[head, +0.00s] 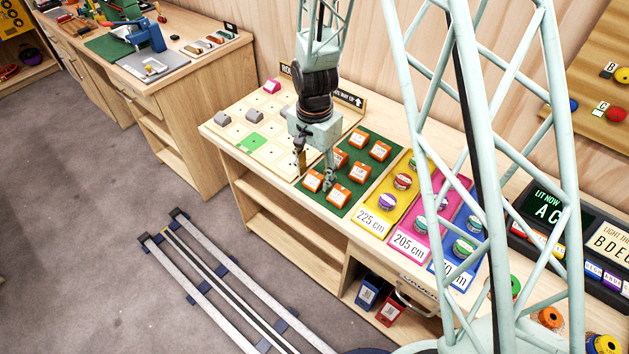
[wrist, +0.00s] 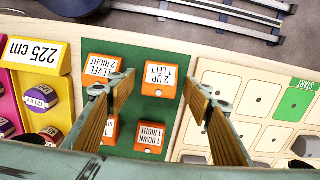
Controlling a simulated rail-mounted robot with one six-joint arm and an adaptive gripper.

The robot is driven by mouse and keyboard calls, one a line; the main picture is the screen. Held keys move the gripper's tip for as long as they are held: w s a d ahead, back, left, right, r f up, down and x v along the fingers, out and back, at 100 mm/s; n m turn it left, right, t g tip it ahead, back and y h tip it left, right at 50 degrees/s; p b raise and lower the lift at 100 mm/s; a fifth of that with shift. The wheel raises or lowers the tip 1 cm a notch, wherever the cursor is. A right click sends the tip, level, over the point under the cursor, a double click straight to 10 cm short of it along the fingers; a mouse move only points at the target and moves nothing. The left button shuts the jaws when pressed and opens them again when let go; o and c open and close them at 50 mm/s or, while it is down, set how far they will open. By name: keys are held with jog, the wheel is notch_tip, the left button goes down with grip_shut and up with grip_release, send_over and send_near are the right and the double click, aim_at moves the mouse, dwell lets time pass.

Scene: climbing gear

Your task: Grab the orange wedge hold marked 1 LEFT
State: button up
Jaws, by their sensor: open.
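Several orange wedge holds stand on a green panel (head: 322,199). In the wrist view, one hold marked 2 UP 1 LEFT (wrist: 160,80) lies between my fingertips in the picture. In the head view it seems to be the near-left hold (head: 311,182). My gripper (head: 314,178) is open and points down over it; its two fingers also show in the wrist view (wrist: 160,84). No contact shows, and I cannot tell the height gap. Beside it is a hold marked LEVEL 2 RIGHT (wrist: 101,68). Behind it is one marked 1 DOWN 1 RIGHT (wrist: 150,138). Another is partly hidden by my left-hand finger.
A pale tile board with a green START tile (head: 250,143) and a few grey and pink blocks adjoins the panel. A yellow 225 cm panel (head: 375,218) with round holds is on the other side. The bench edge is close in front.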

jog(key=shift+f, duration=0.5)
jog(key=c, duration=1)
